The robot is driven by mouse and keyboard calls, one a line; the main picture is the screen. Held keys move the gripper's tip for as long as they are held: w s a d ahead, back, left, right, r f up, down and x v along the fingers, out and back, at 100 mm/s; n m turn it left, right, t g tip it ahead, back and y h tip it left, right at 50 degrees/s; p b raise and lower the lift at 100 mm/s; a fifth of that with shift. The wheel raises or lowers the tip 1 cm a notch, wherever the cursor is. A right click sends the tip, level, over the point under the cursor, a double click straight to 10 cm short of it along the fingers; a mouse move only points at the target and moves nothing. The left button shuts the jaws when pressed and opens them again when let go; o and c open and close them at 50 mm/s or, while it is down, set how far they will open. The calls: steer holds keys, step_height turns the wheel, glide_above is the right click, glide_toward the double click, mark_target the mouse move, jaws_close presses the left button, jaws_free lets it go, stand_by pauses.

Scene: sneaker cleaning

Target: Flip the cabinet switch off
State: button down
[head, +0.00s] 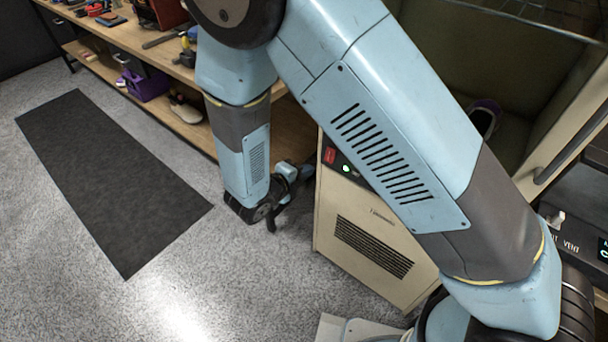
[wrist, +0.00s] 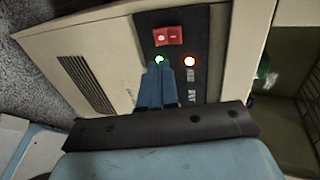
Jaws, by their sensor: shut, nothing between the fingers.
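The beige cabinet (head: 365,235) stands right of the workbench in the head view, with a slotted vent on its front. Its red rocker switch (head: 329,155) sits on a black panel, above a lit green lamp (head: 346,169). In the wrist view the red switch (wrist: 168,35) is near the top, with a green lamp (wrist: 159,58) and an orange lamp (wrist: 190,61) lit below it. My gripper (wrist: 159,68) is shut and empty, its blue fingertips just below the green lamp in the picture. Whether they touch the panel cannot be told. The cabinet's right part is hidden behind my arm in the head view.
A wooden workbench (head: 150,38) with tools and a lower shelf stands at the upper left. A purple bin (head: 147,85) and a shoe (head: 185,110) are on that shelf. A dark mat (head: 110,180) lies on the floor. Another shoe (head: 485,116) is in an open compartment at right.

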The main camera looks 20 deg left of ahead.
mark_target(329, 159)
steer(key=x, duration=0.9)
steer(key=shift+w+d+f, duration=0.15)
steer(key=shift+w+f, duration=0.05)
steer(key=shift+w, duration=0.1)
steer(key=shift+w+d+f+t+h, duration=0.15)
steer(key=shift+w+f+t+h, duration=0.1)
steer(key=shift+f+t+h, duration=0.05)
steer(key=shift+r, duration=0.9)
